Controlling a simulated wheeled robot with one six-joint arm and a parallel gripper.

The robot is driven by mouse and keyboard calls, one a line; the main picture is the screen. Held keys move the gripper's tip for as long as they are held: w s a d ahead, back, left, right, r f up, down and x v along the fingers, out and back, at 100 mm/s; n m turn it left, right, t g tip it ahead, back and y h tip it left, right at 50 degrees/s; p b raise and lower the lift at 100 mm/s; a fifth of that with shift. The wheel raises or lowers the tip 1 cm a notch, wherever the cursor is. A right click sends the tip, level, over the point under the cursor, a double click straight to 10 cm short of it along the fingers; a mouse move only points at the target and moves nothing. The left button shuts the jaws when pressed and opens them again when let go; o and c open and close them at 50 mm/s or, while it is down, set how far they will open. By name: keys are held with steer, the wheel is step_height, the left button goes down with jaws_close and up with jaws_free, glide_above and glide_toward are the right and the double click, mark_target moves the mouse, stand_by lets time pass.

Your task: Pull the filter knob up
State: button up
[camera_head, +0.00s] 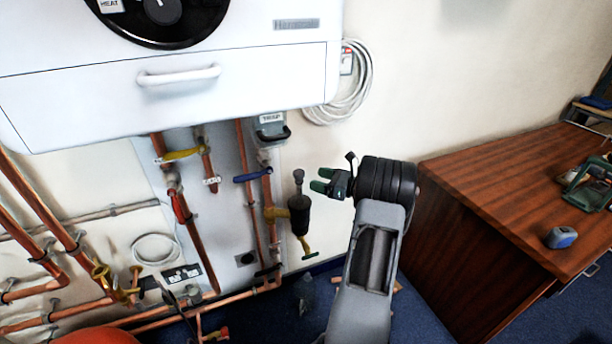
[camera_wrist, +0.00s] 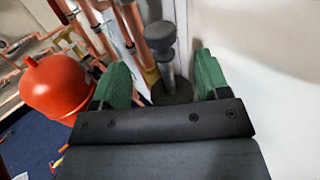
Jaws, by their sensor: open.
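The filter knob (camera_head: 298,175) is a small dark grey cap on a short stem, on top of the dark cylindrical filter body (camera_head: 300,212). In the wrist view my gripper (camera_wrist: 160,80) has clear gaps on both sides of the stem. Whether the fingertips reach around the knob cannot be told.
Copper pipes with a blue lever (camera_head: 252,175) and a yellow lever (camera_head: 183,154) are left of the filter. The white boiler (camera_head: 230,100) hangs above. A wooden desk (camera_head: 500,190) stands at the right. An orange-red vessel (camera_wrist: 60,88) is at the left in the wrist view.

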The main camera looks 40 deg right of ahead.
steer(key=v, duration=0.6)
steer(key=shift+s, duration=0.15)
stand_by(0.5)
